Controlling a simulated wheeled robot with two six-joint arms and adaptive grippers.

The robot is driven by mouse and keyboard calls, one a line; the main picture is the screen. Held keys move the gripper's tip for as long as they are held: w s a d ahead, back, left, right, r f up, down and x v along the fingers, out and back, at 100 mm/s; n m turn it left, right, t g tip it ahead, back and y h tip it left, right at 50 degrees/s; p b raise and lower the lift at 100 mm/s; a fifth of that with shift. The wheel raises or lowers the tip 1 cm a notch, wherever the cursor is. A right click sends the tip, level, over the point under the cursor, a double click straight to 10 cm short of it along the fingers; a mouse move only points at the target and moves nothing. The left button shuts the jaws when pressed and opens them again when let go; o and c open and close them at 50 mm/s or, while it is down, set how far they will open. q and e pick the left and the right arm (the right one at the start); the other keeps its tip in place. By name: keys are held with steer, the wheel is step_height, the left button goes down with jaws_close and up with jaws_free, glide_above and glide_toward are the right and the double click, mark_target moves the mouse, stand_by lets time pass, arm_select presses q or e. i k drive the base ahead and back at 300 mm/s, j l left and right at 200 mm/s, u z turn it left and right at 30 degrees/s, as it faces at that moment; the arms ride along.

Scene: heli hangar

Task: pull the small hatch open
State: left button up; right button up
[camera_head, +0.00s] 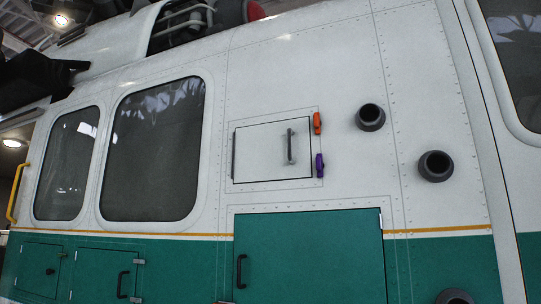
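The small hatch (262,155) is a white, nearly square panel in the helicopter's white side, near the middle of the view. It looks closed, lying about flush with the skin, with a dark outline around it. A grey upright bar handle (290,146) stands near its right edge. An orange latch (317,123) sits just beyond the upper right edge and a purple latch (320,165) beyond the lower right edge. A dark strip that looks like a hinge (233,155) runs along the left edge. I see neither of my grippers clearly in this view.
Below is a larger green door (310,258) with a black handle (241,271). Dark round ports (370,117) protrude at the right. Two windows (155,150) lie left. A dark object (38,80) juts in at upper left; I cannot tell what it is.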

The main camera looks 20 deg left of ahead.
mark_target(268, 149)
steer(key=j+u, duration=0.1)
steer(key=j, duration=0.4)
steer(key=i+j, duration=0.1)
steer(key=j, duration=0.35)
steer(key=i+j+u, duration=0.15)
steer(key=j, duration=0.35)
steer(key=k, duration=0.05)
